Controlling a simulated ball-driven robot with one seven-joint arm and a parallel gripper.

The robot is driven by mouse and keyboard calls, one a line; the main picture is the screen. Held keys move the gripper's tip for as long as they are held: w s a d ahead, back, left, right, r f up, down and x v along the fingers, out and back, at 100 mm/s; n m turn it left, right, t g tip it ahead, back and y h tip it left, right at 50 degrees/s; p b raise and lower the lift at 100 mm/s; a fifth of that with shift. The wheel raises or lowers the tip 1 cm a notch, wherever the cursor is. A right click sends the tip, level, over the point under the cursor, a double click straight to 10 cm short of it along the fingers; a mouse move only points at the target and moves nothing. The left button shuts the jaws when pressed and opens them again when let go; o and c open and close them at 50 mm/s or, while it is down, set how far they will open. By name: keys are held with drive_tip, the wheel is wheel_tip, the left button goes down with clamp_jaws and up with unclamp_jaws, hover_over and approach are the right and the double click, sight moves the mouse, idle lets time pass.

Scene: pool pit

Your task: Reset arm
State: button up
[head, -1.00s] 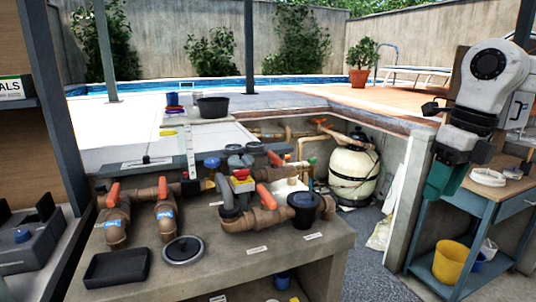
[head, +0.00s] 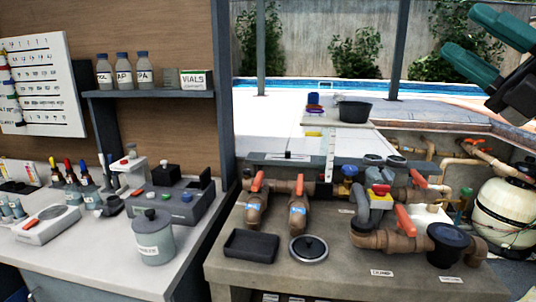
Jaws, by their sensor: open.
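My gripper (head: 462,38) is at the upper right of the head view. Its two teal fingers are spread apart and point left, with nothing between them. It hangs in the air above and to the right of the pipe bench, clear of the bench and the pipes. The rest of my arm is cut off by the right edge of the view.
The bench (head: 330,278) carries brown pipes with orange-handled valves (head: 256,183), a black tray (head: 251,245) and a round lid (head: 308,248). A white counter (head: 90,262) with bottles and test gear stands left. A cream tank (head: 505,215) stands right.

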drive_tip(key=w+d+f+m+t+h+p, duration=0.15)
drive_tip(key=d+f+m+t+h, duration=0.3)
drive_tip(key=m+h, duration=0.85)
drive_tip(key=w+d+f+m+t+h, duration=0.35)
drive_tip(key=d+f+m+h, duration=0.2)
drive_tip(key=m+h, duration=0.7)
drive_tip(key=s+a+f+m+g+y, duration=0.15)
drive_tip(key=f+m+g, duration=0.4)
drive_tip(key=f, duration=1.05)
drive_tip(key=s+a+f+m+g+y, duration=0.15)
drive_tip(key=f+m+g, duration=0.35)
drive_tip(key=f, duration=1.2)
drive_tip(key=s+a+f+g+y+p, duration=0.1)
drive_tip(key=s+a+f+g, duration=0.15)
drive_tip(key=s+f, duration=0.35)
drive_tip(key=s+a+f+g+y, duration=0.1)
drive_tip(key=s+a+f+g, duration=0.15)
drive_tip(key=s+f, duration=0.35)
drive_tip(key=s+a+f+n+g+y, duration=0.1)
drive_tip(key=s+f+g, duration=0.3)
drive_tip(key=s, duration=0.5)
drive_tip(key=s+a+f+g+y, duration=0.1)
drive_tip(key=s+f+g, duration=0.2)
drive_tip(key=s+f, duration=0.3)
drive_tip(key=s, duration=0.3)
drive_tip(key=shift+a+n+g+p, duration=0.3)
drive_tip(key=shift+a+n+g, duration=0.05)
drive_tip(key=shift+n, duration=0.05)
drive_tip(key=shift+c, duration=0.4)
